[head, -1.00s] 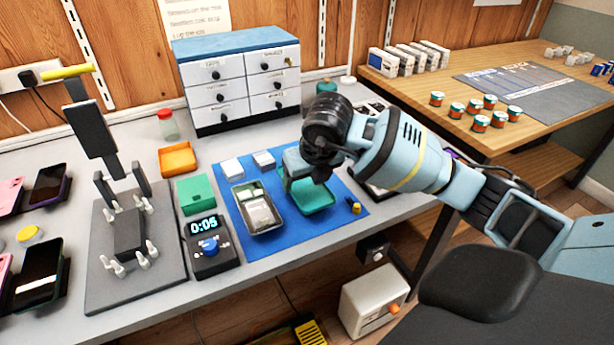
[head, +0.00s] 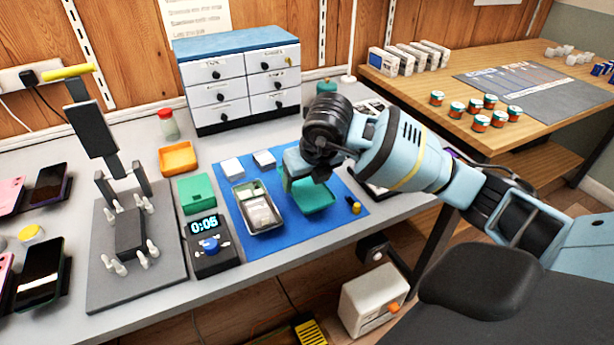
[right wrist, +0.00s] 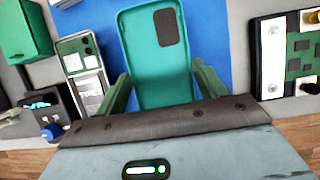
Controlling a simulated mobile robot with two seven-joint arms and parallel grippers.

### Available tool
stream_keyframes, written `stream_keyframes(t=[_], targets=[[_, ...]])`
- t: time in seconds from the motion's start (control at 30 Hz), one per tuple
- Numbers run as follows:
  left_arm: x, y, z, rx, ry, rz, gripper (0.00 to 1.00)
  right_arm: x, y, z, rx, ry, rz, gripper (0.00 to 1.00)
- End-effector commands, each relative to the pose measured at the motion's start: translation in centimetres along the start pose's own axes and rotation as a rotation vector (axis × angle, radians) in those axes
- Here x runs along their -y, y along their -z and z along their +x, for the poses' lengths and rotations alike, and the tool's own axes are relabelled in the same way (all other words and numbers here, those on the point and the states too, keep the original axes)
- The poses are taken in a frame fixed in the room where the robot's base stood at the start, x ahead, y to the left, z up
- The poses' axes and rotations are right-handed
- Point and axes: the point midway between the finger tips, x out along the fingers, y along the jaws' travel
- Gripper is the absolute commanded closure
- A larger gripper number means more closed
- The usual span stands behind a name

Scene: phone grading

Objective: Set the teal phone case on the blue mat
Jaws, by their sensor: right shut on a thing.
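The teal phone case (head: 314,198) lies flat at the right part of the blue mat (head: 283,228), or just above it; I cannot tell if it touches. In the right wrist view the case (right wrist: 152,65) shows its dark camera cutout, with the mat (right wrist: 210,35) behind it. My left gripper is not in view.
An opened phone in a tray (head: 257,210) lies on the mat left of the case. Two white boxes (head: 232,167) stand at the mat's back edge. A small yellow-topped item (head: 356,208) is at its right. A timer (head: 207,245) sits left of the mat.

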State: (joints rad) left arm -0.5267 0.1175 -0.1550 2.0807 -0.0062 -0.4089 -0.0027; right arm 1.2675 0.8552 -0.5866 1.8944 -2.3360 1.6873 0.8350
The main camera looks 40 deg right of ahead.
Motion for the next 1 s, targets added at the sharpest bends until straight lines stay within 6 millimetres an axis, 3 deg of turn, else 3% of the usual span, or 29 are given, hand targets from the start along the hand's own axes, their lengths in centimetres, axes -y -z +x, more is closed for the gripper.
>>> stream_keyframes(t=[1.0], targets=[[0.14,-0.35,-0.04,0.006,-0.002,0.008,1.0,0.01,0.25,0.59,0.0,0.0,0.0,0.51]])
